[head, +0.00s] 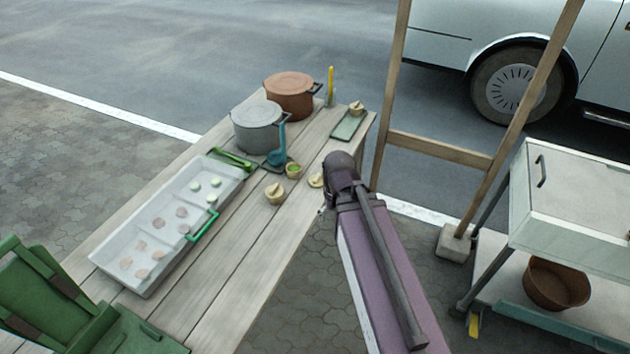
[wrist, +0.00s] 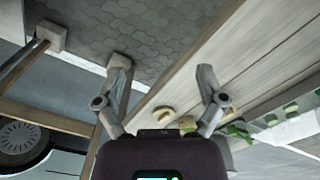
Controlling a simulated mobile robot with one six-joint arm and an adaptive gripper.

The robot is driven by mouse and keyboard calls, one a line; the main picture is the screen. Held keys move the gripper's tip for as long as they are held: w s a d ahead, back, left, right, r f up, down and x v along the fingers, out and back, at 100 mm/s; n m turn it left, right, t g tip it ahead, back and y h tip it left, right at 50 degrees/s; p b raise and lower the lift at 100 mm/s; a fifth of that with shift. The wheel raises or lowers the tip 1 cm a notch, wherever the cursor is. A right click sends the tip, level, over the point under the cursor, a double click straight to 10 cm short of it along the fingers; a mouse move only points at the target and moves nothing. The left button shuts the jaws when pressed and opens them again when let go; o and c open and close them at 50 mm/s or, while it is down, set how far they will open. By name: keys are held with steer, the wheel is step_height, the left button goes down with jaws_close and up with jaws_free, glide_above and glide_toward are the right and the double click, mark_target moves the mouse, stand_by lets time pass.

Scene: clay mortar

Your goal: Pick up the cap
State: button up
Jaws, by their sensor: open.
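No thing is plainly recognisable as a cap. A small pale yellow piece (head: 316,181) lies on the wooden table (head: 231,262) near its right edge. It may be the cap, but it is too small to tell. It seems to show in the wrist view (wrist: 163,114) too, between my fingers and low in the picture. My gripper (wrist: 163,72) is open with its fingers wide apart and nothing between the tips. In the head view my gripper (head: 323,208) is mostly hidden behind my arm, at the table's right edge, close beside the pale piece.
A small mortar (head: 275,194) and a green-filled bowl (head: 293,171) stand left of the pale piece. A wooden frame (head: 438,149) rises at the right.

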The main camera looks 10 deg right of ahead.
mark_target(317, 177)
steer(key=w+r+m+p, duration=0.1)
steer(key=w+m, duration=0.6)
steer(key=w, duration=2.2)
steer(key=shift+w+d, duration=0.15)
steer(key=shift+d, duration=0.25)
step_height(317, 177, down, 8)
steer(key=b, duration=0.8)
steer(key=shift+f, duration=0.25)
steer(key=shift+s+f+b, duration=0.15)
steer(key=shift+f+b, duration=1.15)
steer(key=shift+b, duration=0.1)
steer(key=shift+s+f+b, duration=0.1)
steer(key=shift+f+b, duration=1.2)
steer(key=shift+b, duration=0.1)
steer(key=shift+c, duration=0.2)
steer(key=shift+r, duration=0.1)
steer(key=c, duration=0.7)
